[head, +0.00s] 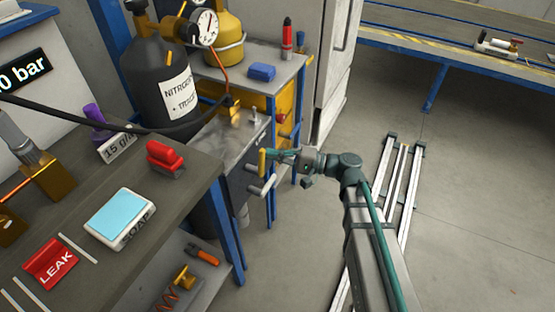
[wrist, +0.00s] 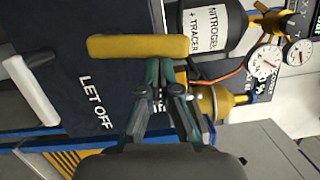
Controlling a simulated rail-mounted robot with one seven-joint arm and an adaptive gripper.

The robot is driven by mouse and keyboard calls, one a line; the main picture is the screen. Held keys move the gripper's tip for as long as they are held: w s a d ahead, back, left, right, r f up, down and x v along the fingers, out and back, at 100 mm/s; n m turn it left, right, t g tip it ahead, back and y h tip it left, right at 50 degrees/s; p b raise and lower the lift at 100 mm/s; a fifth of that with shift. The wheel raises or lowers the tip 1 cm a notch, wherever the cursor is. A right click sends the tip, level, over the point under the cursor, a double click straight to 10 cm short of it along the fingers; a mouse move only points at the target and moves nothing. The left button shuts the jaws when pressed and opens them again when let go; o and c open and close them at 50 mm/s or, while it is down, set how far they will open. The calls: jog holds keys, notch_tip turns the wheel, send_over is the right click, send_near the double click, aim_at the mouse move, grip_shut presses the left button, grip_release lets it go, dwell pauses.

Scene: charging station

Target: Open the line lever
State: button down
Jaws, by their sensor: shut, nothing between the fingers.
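A dark panel (head: 240,178) on the side of the bench unit carries levers. A yellow lever (head: 262,162) stands upright there in the head view. In the wrist view the yellow lever (wrist: 135,47) lies across the picture. A white lever (head: 262,187) is below it, also seen at left in the wrist view (wrist: 32,90). "LET OFF" is printed between them; no "line" label is readable. My gripper (head: 272,155) is shut and empty, right beside the yellow lever. In the wrist view my fingertips (wrist: 160,72) are at the lever's edge; I cannot tell whether they touch.
A black nitrogen cylinder (head: 155,85) with a gauge (head: 204,27) stands behind the panel. The workbench (head: 185,200) at left holds a red clamp-like item (head: 165,157) and a soap box (head: 120,218). Floor rails (head: 400,190) lie at right, with open floor beyond.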

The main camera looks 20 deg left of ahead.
jog(key=shift+s+a+r+n+b, duration=0.1)
jog(key=shift+s+r+n+b, duration=0.15)
jog(key=shift+s+n+b, duration=0.4)
jog(key=shift+w+n, duration=0.2)
jog(key=shift+n, duration=0.15)
